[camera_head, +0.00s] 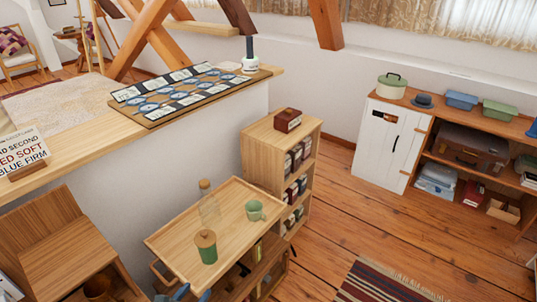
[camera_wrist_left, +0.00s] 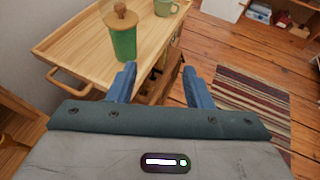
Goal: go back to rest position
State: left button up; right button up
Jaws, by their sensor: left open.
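My left gripper (camera_head: 192,294) shows only its blue fingertips at the bottom edge of the head view, by the near end of a wooden serving trolley. In the left wrist view my left gripper (camera_wrist_left: 160,84) has its two blue fingers spread apart with nothing between them. The fingers appear over the trolley's near edge, and a green jar with a wooden lid (camera_wrist_left: 123,38) stands beyond the left finger. My right gripper is in neither view.
The trolley top (camera_head: 165,239) also holds a glass bottle (camera_head: 209,208) and a green mug (camera_head: 254,210). A small bookshelf (camera_head: 257,140) stands behind it. A wooden chair (camera_head: 65,250) is at left. Open floor (camera_head: 345,225) and a striped rug (camera_head: 375,284) lie at right.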

pick_arm(q)
jog(key=s+a+r+m+g+y, duration=0.15)
jog(key=s+a+m+g, duration=0.3)
jog(key=s+m, duration=0.9)
jog(key=s+a+m+g+y, duration=0.3)
jog(key=s+m+g, duration=0.3)
jog(key=m, duration=1.4)
jog(key=s+f+x, duration=0.1)
jog(key=s+x, duration=0.2)
jog(key=x, duration=1.1)
jog(key=s+x, duration=0.3)
jog(key=x, duration=1.1)
jog(key=s+a+f+g, duration=0.1)
jog(key=s+f, duration=1.7)
jog(key=f, duration=0.2)
jog(key=shift+s+a+f, duration=0.15)
jog(key=shift+s+f, duration=0.05)
jog(key=shift+f, duration=0.2)
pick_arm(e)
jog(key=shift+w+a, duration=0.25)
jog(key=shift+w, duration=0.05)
